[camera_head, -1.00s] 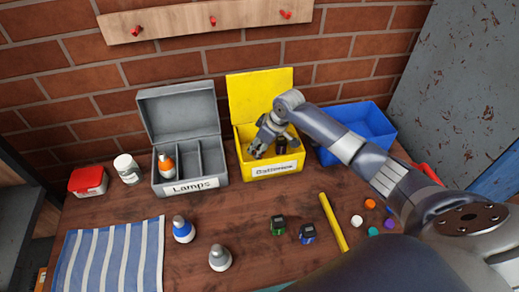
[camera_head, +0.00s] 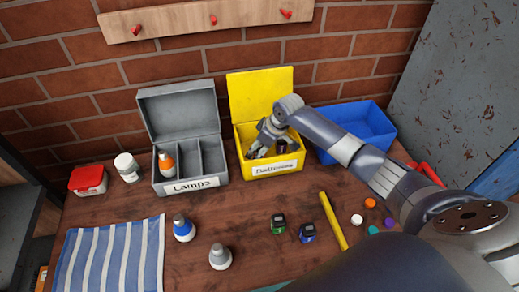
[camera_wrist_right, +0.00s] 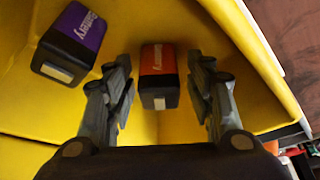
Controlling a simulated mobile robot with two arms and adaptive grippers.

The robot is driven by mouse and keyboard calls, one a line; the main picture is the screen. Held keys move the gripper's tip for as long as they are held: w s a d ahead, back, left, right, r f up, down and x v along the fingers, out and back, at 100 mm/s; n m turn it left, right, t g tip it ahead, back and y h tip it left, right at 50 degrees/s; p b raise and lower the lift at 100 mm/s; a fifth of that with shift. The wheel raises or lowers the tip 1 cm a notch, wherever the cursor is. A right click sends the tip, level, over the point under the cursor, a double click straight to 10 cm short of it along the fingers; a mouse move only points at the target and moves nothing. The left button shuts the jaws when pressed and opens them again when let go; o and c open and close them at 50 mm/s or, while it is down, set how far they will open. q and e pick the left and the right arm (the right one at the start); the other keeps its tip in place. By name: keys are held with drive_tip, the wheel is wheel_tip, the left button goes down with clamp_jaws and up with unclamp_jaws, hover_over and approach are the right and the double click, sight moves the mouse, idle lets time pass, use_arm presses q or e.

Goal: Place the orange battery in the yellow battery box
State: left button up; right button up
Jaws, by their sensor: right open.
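The yellow battery box (camera_head: 241,172) stands open against the brick wall, with its lid raised. My right gripper (camera_head: 262,148) reaches down into it. In the right wrist view, the orange battery (camera_wrist_right: 158,62), with a black end, is inside the yellow box between the two open fingers of my right gripper (camera_wrist_right: 160,75). Gaps show between it and both fingers. A purple battery (camera_wrist_right: 75,38) with a black end lies to its left in the box. In the head view the arm partly hides the box contents. My left gripper is not in view.
A grey lamps box (camera_head: 218,160) with an orange lamp (camera_head: 166,162) stands left of the yellow box, and a blue bin (camera_head: 350,155) right of it. In front are two lamps, a green battery (camera_head: 278,224), a blue battery (camera_head: 307,232) and a yellow stick (camera_head: 333,222).

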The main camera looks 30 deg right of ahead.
drive_tip(key=v, duration=1.2)
drive_tip(key=shift+b, duration=0.3)
drive_tip(key=shift+c, duration=0.6)
